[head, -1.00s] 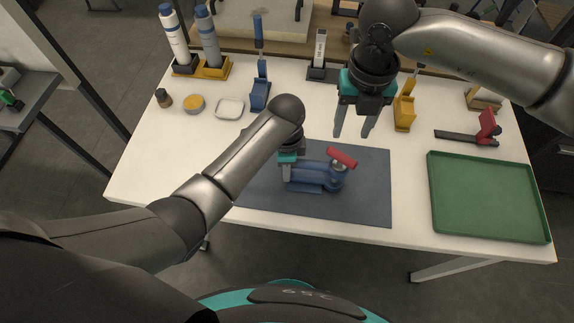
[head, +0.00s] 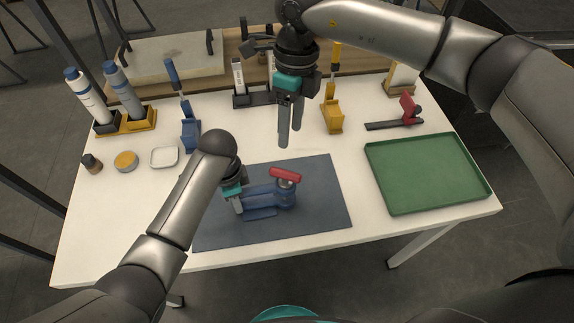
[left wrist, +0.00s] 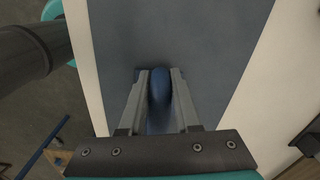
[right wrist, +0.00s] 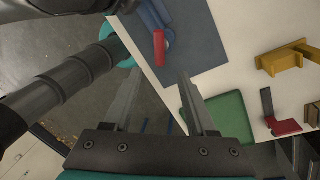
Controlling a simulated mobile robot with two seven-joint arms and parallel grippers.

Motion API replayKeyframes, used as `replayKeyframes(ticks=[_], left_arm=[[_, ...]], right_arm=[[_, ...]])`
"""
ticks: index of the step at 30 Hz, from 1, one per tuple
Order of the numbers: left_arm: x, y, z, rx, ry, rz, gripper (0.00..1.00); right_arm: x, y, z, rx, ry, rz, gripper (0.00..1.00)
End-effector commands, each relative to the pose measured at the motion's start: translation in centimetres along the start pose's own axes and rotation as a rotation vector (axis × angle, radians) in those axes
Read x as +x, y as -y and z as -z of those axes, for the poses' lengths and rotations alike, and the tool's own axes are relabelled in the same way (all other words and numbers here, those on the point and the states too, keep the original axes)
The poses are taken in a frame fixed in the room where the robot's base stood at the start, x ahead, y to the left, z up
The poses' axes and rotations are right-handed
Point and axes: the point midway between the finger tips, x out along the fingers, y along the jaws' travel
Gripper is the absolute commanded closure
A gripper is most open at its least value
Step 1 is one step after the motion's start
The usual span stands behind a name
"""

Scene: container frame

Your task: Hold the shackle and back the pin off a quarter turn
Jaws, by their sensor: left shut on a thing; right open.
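The blue shackle (head: 263,197) lies on the dark mat (head: 320,215). Its pin (head: 285,174) has a red bar on top, at the shackle's right end. My left gripper (head: 238,204) is shut on the shackle's left end; the left wrist view shows the blue bow (left wrist: 159,95) between both fingers. My right gripper (head: 287,132) is open and empty, pointing down above the table behind the mat, apart from the pin. In the right wrist view the red bar (right wrist: 159,47) shows at the top, beyond the open fingers (right wrist: 156,100).
A green tray (head: 400,207) stands at the right. A red-and-black tool (head: 408,110) and a yellow holder (head: 333,118) stand at the back right. Bottles (head: 122,88), a blue holder (head: 190,135) and small dishes (head: 164,157) are at the left.

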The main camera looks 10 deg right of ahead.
Motion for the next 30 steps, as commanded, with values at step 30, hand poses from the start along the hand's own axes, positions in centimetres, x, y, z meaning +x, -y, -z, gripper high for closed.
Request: replayKeyframes(ticks=[30], left_arm=[[0.0,0.0,-0.1,-0.002,0.002,-0.002,1.0]], right_arm=[[11.1,-0.1,0.0,-0.13,0.003,-0.032,0.43]])
